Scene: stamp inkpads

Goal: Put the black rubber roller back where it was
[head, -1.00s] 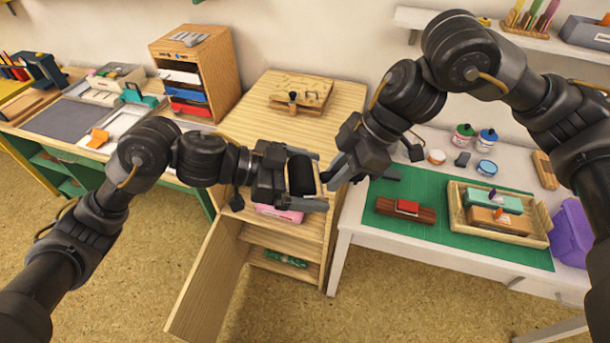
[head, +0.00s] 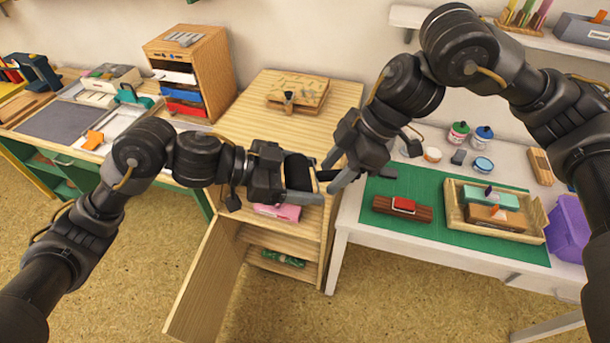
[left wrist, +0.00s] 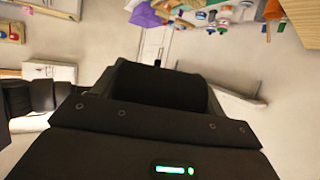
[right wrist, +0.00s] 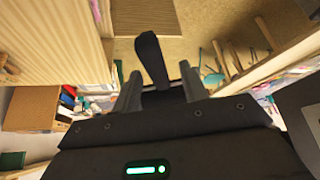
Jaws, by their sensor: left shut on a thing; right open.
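The black rubber roller (head: 298,171) is held in my left gripper (head: 308,184), above the wooden cabinet's front edge. In the left wrist view its wide black cylinder (left wrist: 160,86) fills the space between the jaws. My right gripper (head: 336,178) is close on its right, with its fingers pointing toward the roller. In the right wrist view the fingers are apart, and a dark, handle-like piece (right wrist: 150,60) stands between and beyond them. I cannot tell whether they touch it.
The wooden cabinet (head: 262,105) has an open door (head: 208,285) and shelves with a pink item (head: 280,211). A wooden press-like board (head: 298,94) lies on top. At right are a green mat (head: 430,222), a red-topped block (head: 403,206) and a wooden tray (head: 455,212).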

